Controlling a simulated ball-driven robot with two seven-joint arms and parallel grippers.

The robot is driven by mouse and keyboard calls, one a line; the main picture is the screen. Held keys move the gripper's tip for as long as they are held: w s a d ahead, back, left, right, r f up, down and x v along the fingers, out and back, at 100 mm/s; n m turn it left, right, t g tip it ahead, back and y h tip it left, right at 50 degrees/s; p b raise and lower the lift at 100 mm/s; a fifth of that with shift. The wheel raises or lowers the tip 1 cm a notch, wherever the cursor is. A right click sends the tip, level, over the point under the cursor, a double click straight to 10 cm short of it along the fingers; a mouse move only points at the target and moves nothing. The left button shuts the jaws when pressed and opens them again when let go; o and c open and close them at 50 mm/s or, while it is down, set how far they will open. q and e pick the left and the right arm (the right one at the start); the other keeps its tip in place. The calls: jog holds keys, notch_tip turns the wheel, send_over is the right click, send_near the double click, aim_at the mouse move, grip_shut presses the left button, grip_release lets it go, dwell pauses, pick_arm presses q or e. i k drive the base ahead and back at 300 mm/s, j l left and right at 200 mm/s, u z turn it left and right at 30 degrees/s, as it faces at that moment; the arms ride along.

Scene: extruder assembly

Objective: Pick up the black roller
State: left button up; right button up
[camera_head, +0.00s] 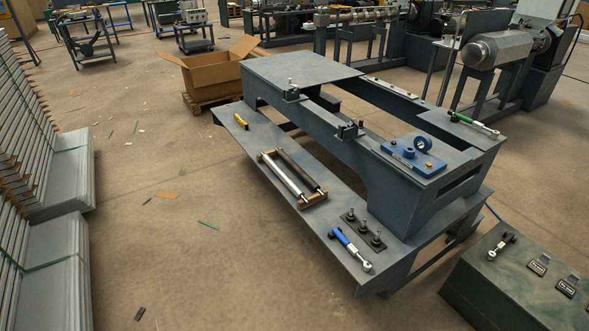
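The black roller (299,170) lies in a small tan holder (313,201) on the lower front shelf of the grey workbench. A silver roller (282,177) lies beside it in the same holder, to its left and roughly parallel. Both rollers run from upper left to lower right. Neither of my grippers shows in the head view, so whether they are open or shut is not visible.
The raised bench frame (302,71) stands behind. Sheet stacks (60,180) line the left; open floor lies between.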

aim_at(304, 177)
jog(key=i+j+z, duration=0.3)
jog(key=i+j, duration=0.45)
jog(key=i, duration=0.1)
